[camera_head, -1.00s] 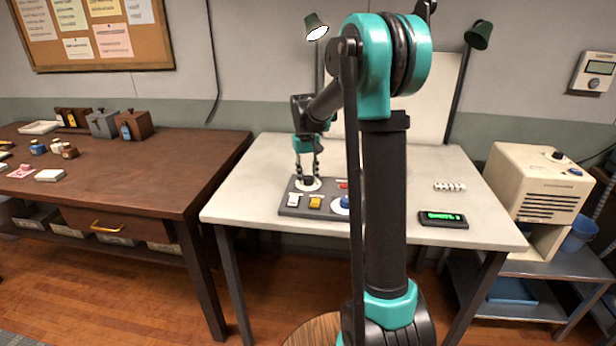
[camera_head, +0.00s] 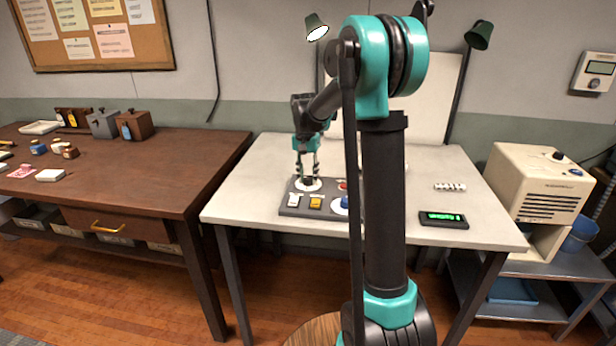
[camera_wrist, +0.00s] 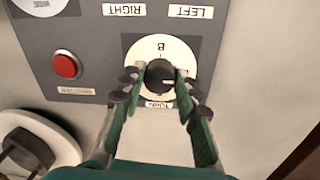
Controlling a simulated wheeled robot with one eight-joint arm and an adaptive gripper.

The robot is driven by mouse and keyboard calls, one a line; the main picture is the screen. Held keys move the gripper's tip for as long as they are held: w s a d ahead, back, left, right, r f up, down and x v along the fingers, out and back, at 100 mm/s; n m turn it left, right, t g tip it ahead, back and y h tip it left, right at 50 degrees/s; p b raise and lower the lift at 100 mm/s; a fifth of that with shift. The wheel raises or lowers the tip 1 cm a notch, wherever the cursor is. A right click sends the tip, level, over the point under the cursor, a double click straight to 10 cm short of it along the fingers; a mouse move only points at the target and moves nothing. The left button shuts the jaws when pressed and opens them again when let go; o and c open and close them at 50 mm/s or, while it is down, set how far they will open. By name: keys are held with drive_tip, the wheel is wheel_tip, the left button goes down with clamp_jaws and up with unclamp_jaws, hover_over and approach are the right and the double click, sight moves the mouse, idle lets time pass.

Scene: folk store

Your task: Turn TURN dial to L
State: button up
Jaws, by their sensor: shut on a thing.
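The TURN dial (camera_wrist: 160,72) is a black knob on a round white plate, seen upside down in the wrist view. A letter B shows above the knob, and its label is partly hidden below. A pale mark is on the knob's right side; I cannot read its exact setting, and no L is legible. My gripper (camera_wrist: 155,86) has a finger on each side of the knob and is shut on it. In the head view my gripper (camera_head: 307,178) reaches down to the dial at the back left of the grey control panel (camera_head: 290,211).
A display with green text (camera_head: 443,219) lies to the right on the pale table (camera_head: 250,180). My arm hides part of the panel.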

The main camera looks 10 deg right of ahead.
sight(306, 177)
idle(0.4)
drive_tip(key=o, duration=1.2)
drive_tip(key=shift+c, duration=0.2)
wheel_tip(306, 177, up, 12)
drive_tip(key=shift+w+a, duration=0.2)
drive_tip(key=shift+a, duration=0.05)
